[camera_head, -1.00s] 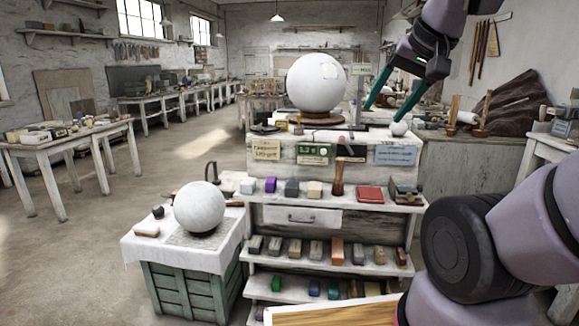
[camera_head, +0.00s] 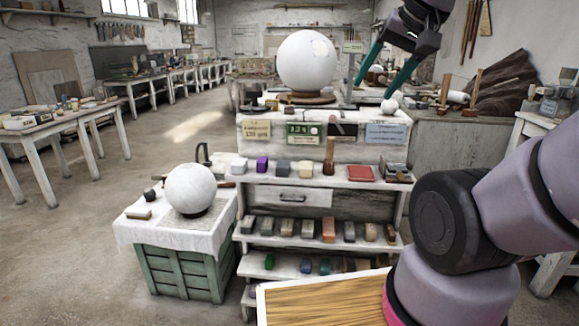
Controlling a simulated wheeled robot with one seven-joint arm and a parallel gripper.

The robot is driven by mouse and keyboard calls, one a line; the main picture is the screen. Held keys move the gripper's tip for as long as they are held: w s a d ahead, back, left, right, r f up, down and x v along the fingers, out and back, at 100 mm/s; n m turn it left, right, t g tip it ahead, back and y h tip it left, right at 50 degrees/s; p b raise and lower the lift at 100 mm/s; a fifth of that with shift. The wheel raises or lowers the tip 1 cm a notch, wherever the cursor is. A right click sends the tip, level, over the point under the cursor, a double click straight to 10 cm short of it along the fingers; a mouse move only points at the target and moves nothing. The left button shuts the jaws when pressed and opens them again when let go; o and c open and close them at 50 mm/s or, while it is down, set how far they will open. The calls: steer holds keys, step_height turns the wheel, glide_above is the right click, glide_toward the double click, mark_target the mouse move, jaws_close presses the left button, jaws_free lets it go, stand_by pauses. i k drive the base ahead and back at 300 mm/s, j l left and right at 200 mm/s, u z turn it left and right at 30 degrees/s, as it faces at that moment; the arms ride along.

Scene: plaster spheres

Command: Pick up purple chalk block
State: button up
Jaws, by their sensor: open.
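The purple chalk block (camera_head: 262,165) stands on the upper shelf of the white stepped stand, toward its left side. A pale block (camera_head: 239,166) is to its left and a dark grey block (camera_head: 283,167) to its right. My gripper (camera_head: 373,90) is at the upper right, with its two green fingers spread apart and nothing between them. It is above and to the right of the purple block, well apart from it, near the stand's top.
A large plaster sphere (camera_head: 305,60) rests on the stand's top. A smaller sphere (camera_head: 190,188) sits on a cloth-covered green crate (camera_head: 183,268) at left. A wooden mallet (camera_head: 329,155) and red box (camera_head: 360,173) share the shelf (camera_head: 310,182). Lower shelves hold several blocks.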

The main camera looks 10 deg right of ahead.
mark_target(262, 164)
steer(key=i+j, duration=0.25)
steer(key=i, duration=0.2)
steer(key=i+j+u, duration=0.1)
steer(key=i+j, duration=0.2)
steer(key=i, duration=0.15)
